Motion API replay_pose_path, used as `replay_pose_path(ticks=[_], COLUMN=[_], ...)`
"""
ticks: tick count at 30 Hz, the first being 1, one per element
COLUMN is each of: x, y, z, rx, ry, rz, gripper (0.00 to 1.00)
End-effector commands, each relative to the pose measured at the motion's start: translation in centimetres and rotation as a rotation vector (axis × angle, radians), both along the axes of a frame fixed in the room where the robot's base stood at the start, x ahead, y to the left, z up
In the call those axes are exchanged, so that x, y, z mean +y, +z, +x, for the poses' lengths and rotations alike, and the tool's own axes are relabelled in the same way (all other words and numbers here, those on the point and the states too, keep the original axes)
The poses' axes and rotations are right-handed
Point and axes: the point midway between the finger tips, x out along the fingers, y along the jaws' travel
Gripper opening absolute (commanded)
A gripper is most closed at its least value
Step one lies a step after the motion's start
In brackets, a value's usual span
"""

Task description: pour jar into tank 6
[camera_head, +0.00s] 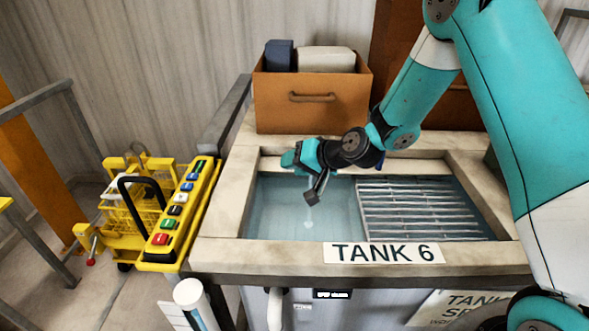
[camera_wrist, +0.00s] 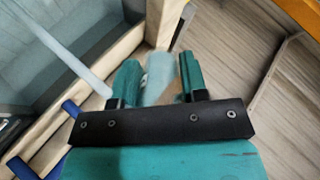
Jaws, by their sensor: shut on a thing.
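Tank 6 (camera_head: 215,250) is an open, pale-rimmed tank with clear bluish liquid (camera_head: 285,205) in its left part and its name on the front rim. My gripper (camera_head: 290,159) is above the tank's back left part. In the wrist view, my gripper (camera_wrist: 158,80) is shut on a translucent, pale jar (camera_wrist: 158,66) between its two teal fingers. The jar is hard to make out in the head view, so its tilt and contents cannot be told. A small pale spot shows in the liquid below the gripper; I cannot tell what it is.
A slatted metal grate (camera_head: 425,208) covers the tank's right part. A brown box (camera_head: 310,115) with items stands behind the tank. A yellow control box (camera_head: 178,215) with coloured buttons is at the left, beside a yellow basket (camera_head: 135,212). A white cylinder (camera_head: 188,292) stands in front.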

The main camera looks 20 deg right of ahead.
Motion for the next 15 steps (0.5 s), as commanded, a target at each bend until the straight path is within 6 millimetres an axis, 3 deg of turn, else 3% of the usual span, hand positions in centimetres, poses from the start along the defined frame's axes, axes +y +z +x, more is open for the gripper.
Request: replay_pose_path(ticks=[15], x=[-0.02], y=[-0.51], z=[-0.01], rx=[-0.063], ry=[-0.001], rz=[0.056], gripper=[0.16])
